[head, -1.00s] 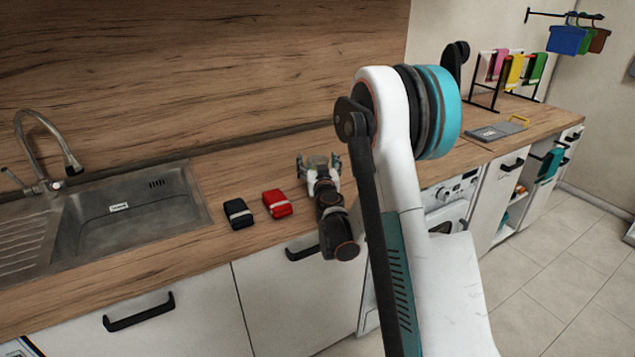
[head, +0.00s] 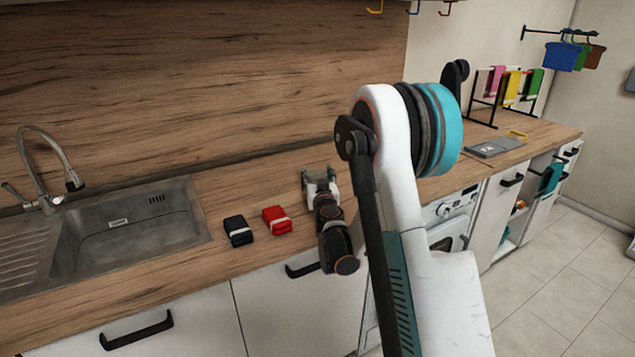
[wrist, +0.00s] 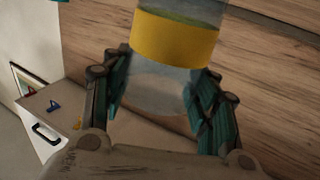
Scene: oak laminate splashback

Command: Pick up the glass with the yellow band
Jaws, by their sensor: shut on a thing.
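The glass (wrist: 155,90) is clear with a broad yellow band (wrist: 175,40), and it fills the upper middle of the wrist view. Its top is cut off by the frame edge. My gripper (wrist: 162,88) is shut on the glass, with one teal-padded finger on each side below the band. In the head view my gripper (head: 320,178) is over the wooden worktop, right of the red block. The glass is too small and hidden there to make out clearly. I cannot tell whether it touches the worktop.
A red block (head: 277,220) and a dark block (head: 238,230) lie left of my gripper. The steel sink (head: 125,235) with its tap is further left. A grey board (head: 497,146) and towel rack (head: 500,90) stand at the right. The wooden splashback (head: 200,80) rises behind.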

